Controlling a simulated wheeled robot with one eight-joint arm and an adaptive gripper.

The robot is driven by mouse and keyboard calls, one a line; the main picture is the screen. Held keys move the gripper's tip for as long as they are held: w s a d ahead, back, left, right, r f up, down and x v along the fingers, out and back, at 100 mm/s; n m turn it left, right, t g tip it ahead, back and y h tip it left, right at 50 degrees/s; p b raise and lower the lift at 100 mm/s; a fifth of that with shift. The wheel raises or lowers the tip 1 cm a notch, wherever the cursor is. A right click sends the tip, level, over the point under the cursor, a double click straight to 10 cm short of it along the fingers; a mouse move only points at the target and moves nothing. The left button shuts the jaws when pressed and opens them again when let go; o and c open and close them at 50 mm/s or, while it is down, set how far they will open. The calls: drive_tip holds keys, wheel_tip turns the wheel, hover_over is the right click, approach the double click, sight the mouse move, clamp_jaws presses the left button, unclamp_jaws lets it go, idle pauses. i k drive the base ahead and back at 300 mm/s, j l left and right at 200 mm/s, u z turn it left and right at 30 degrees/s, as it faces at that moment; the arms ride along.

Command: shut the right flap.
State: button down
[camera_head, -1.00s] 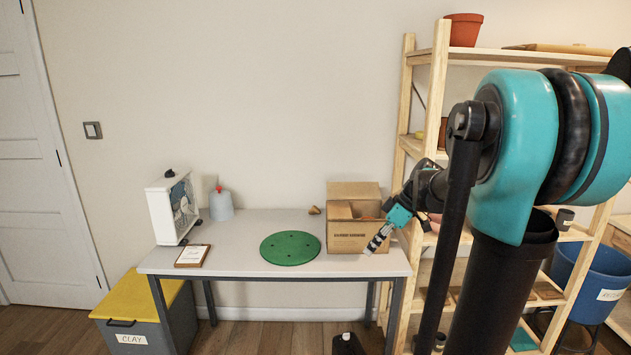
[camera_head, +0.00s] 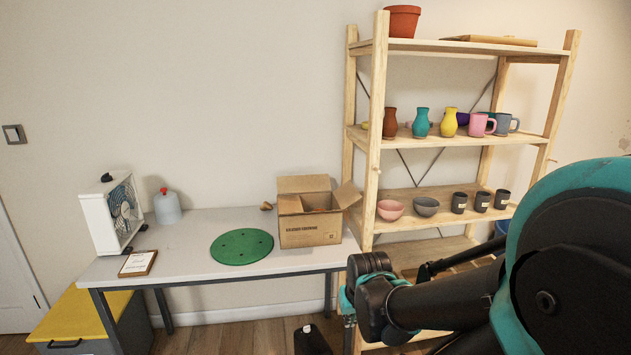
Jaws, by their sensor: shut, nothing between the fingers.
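A cardboard box (camera_head: 311,233) with printing on its front stands near the right end of the table. Its right flap (camera_head: 347,195) is open, tilted up and outward to the right. Its back flap (camera_head: 303,184) stands up. The left flap (camera_head: 290,205) appears folded inward over the opening. Something orange-brown shows inside, but I cannot tell what. My gripper (camera_head: 347,318) is only partly seen, below and to the right of the box, by the table's right end. My wrist hides most of it. It is shut and empty, apart from the box.
The table (camera_head: 200,240) also holds a green disc (camera_head: 241,246), a clipboard (camera_head: 138,263), a white fan unit (camera_head: 112,214) and a grey jug (camera_head: 167,207). A wooden shelf (camera_head: 377,120) with vases, mugs, bowls and cups stands close to the box's right. A black container (camera_head: 311,340) is on the floor.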

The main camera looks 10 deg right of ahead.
sight(346, 195)
drive_tip(key=i+l, duration=0.2)
drive_tip(key=l, duration=0.15)
drive_tip(key=i+l, duration=0.4)
drive_tip(key=l, duration=0.25)
